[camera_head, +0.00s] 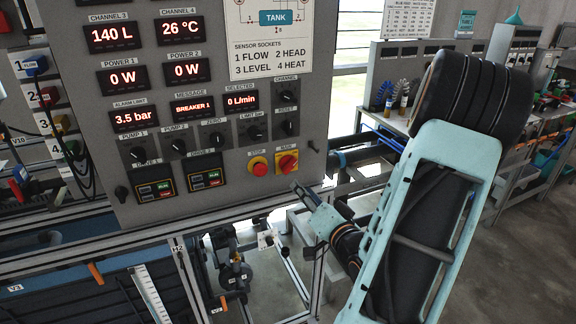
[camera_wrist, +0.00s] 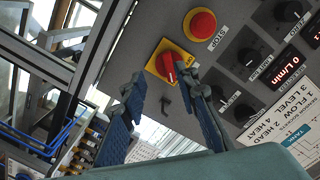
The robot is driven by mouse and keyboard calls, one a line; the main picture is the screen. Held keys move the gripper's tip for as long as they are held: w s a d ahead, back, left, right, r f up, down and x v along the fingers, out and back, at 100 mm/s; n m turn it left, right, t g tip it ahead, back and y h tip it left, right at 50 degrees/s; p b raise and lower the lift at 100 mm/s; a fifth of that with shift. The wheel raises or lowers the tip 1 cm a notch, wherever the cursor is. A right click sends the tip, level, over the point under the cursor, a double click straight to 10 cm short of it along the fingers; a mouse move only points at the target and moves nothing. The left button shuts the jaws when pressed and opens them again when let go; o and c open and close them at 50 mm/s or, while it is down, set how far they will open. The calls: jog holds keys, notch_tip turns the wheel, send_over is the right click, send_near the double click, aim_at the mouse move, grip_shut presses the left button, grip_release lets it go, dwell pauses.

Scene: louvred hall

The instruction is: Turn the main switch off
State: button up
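The main switch (camera_head: 287,163) is a red rotary handle on a yellow square plate, low on the grey control panel (camera_head: 225,150), under a MAIN label. In the head view its handle lies at a slant. In the wrist view the switch (camera_wrist: 167,65) shows beyond the gap between my fingertips, with nothing gripping it. My gripper (camera_head: 318,200) is open and empty, just below and right of the switch in the head view. In the wrist view the two fingers of my gripper (camera_wrist: 164,88) stand apart. The exact distance to the handle is hard to tell.
The red STOP button (camera_head: 257,166) on a yellow ring sits just left of the switch. Black knobs (camera_head: 290,127) and lit displays sit above; the message display (camera_head: 192,107) reads BREAKER 1. A metal frame (camera_head: 180,265) runs below the panel. A cluttered bench (camera_head: 400,125) stands behind.

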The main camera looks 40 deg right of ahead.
aim_at(291, 168)
jog(key=shift+m+t+h, duration=0.3)
jog(key=x, duration=0.3)
jog(key=r+x, duration=0.1)
jog(key=x, duration=0.5)
jog(key=shift+d+r, duration=0.15)
jog(key=shift+r, duration=0.15)
jog(key=shift+w, duration=0.25)
grip_shut()
